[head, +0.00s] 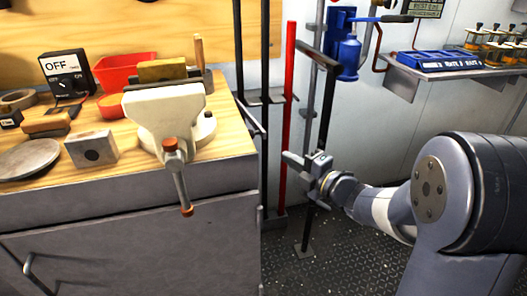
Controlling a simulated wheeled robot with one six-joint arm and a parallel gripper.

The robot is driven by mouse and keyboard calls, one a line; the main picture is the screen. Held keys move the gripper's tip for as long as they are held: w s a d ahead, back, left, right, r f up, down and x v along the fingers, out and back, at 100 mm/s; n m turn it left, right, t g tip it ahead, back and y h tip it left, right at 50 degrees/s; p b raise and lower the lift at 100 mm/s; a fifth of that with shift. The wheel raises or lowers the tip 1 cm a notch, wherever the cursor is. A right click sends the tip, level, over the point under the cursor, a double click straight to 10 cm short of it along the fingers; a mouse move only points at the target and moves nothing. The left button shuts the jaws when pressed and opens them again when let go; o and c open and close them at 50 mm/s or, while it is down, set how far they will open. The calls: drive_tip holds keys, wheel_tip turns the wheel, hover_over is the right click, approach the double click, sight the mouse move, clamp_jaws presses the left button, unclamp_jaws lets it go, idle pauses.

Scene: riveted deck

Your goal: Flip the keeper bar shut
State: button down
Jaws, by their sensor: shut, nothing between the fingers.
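A dark bar (251,119), which looks like the keeper bar, juts forward from the left end of a wall rack (266,98), beside the bench corner. It does not lie across the front of the rack, as far as I can see. Its hinge is too small to make out. My gripper (293,161) is shut and empty. It points left, in front of the tall poles, lower and to the right of the bar, apart from it in the picture. The depth between them is hard to tell.
A red pole (288,110) and a dark pole (326,108) stand upright by the rack. The wooden bench (220,135) at left carries a vise (168,108) with its handle overhanging the front. A shelf (425,75) holds a blue tray at right.

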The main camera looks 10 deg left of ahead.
drive_tip(key=shift+a, duration=0.1)
idle(0.3)
drive_tip(key=b+x, duration=0.1)
drive_tip(key=x, duration=0.9)
drive_tip(key=shift+b, duration=0.35)
